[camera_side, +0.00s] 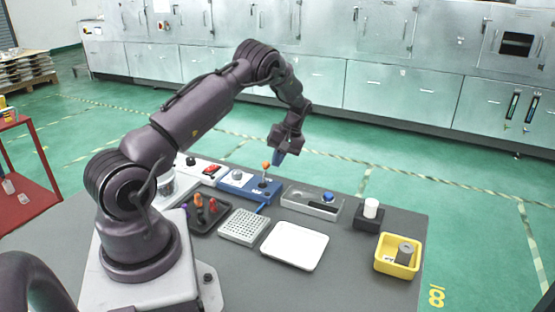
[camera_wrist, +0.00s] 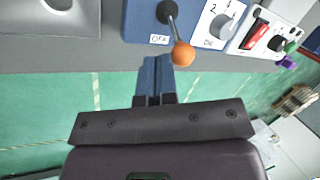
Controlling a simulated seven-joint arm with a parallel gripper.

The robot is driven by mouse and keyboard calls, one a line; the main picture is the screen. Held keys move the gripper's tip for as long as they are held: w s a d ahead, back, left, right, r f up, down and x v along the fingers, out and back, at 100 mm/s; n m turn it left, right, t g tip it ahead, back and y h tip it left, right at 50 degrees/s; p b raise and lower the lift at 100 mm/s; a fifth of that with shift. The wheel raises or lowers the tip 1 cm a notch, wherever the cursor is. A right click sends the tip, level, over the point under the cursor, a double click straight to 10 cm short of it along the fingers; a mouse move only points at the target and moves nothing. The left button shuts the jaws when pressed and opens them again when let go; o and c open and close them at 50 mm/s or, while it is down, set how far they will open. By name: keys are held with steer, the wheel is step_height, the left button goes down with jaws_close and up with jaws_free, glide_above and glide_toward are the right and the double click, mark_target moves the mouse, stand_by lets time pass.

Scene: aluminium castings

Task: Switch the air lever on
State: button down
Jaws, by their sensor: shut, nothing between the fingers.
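The air lever is a dark stick with an orange ball tip (camera_side: 266,165) on a blue box (camera_side: 238,182). In the wrist view the orange ball (camera_wrist: 183,54) stands out past the box's front edge, beside a white label reading OFF (camera_wrist: 159,40). The stick's dark base (camera_wrist: 167,11) shows on the box. My gripper (camera_side: 279,157) is shut and empty, with blue fingers pointing down. It is close to the ball, just up and right of it in the side view. In the wrist view my fingertips (camera_wrist: 155,60) are left of the ball; I cannot tell whether they touch.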

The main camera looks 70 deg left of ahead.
steer(key=shift+s+d+r+t+y, duration=0.35)
steer(key=shift+s+d+t+y, duration=0.15)
steer(key=shift+t+y, duration=0.15)
steer(key=shift+s+d+r+n+t+y, duration=0.2)
steer(key=shift+s+d+n+t+y, duration=0.1)
steer(key=shift+s+d+t+y, duration=0.3)
steer(key=shift+s+d+f, duration=0.1)
steer(key=shift+s+d, duration=0.95)
steer(key=shift+s, duration=0.05)
steer(key=shift+r, duration=0.85)
steer(key=shift+w, duration=0.1)
